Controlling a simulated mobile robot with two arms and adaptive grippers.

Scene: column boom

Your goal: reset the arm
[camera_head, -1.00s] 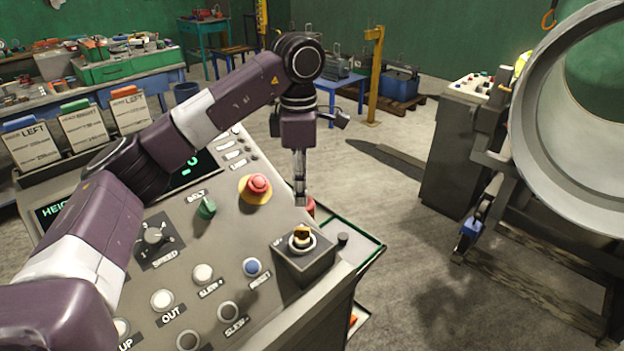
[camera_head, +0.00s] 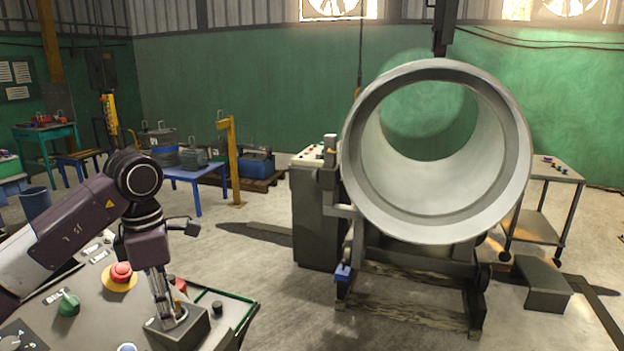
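My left arm comes in from the left over the sloping grey control panel (camera_head: 95,312). My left gripper (camera_head: 172,316) points down, its fingertips at the joystick box (camera_head: 190,335) on the panel's right side. The fingers overlap in this view and cover most of the stick, so I cannot tell whether they are open or shut, or whether they touch it. A red mushroom button (camera_head: 121,272) on a yellow base and a green selector knob (camera_head: 68,303) show left of the gripper. My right gripper is not in view.
A large pale pipe section (camera_head: 362,165) rests on a stand with a grey cabinet (camera_head: 315,220) beside it. A trolley (camera_head: 545,172) and a dark step block (camera_head: 545,285) are at right. A blue table (camera_head: 195,175) stands behind. Concrete floor is open between.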

